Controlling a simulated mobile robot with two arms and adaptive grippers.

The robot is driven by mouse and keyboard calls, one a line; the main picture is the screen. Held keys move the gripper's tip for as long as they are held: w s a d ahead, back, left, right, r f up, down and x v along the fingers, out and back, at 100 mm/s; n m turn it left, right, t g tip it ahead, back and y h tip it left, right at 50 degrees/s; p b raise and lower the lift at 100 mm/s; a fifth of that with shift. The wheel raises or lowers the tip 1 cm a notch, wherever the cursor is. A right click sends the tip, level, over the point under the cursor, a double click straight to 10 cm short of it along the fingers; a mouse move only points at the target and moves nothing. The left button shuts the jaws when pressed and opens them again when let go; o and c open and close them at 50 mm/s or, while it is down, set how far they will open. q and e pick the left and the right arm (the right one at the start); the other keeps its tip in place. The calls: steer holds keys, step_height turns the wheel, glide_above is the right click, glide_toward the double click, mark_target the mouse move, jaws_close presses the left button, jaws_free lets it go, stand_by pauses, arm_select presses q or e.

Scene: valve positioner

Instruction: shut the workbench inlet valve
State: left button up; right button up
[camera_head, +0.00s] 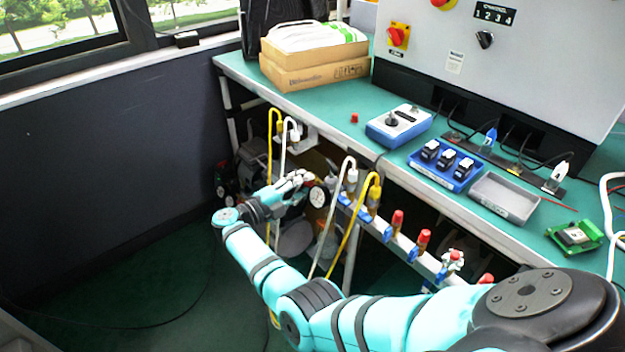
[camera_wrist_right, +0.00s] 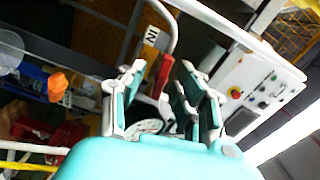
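My right gripper (camera_head: 298,182) reaches under the front edge of the workbench, beside a round dial gauge (camera_head: 318,197). In the right wrist view the gripper (camera_wrist_right: 158,78) has its fingers apart. A red valve handle (camera_wrist_right: 165,75) shows in the gap between them, beside a white label (camera_wrist_right: 151,36) reading "IN". I cannot tell whether any finger touches the handle. The dial gauge (camera_wrist_right: 149,126) also shows behind the fingers, partly hidden. The valve handle is hard to make out in the head view. My left gripper is not in view.
The green workbench (camera_head: 290,98) carries cardboard boxes (camera_head: 315,75), a blue device (camera_head: 398,125), a blue tray (camera_head: 443,178) and a grey tray (camera_head: 503,200). White hoses (camera_head: 335,215) and yellow hoses (camera_head: 350,240) hang along its front, with red-capped fittings (camera_head: 397,220).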

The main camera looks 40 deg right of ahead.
steer(key=shift+c, duration=0.7)
jaws_close()
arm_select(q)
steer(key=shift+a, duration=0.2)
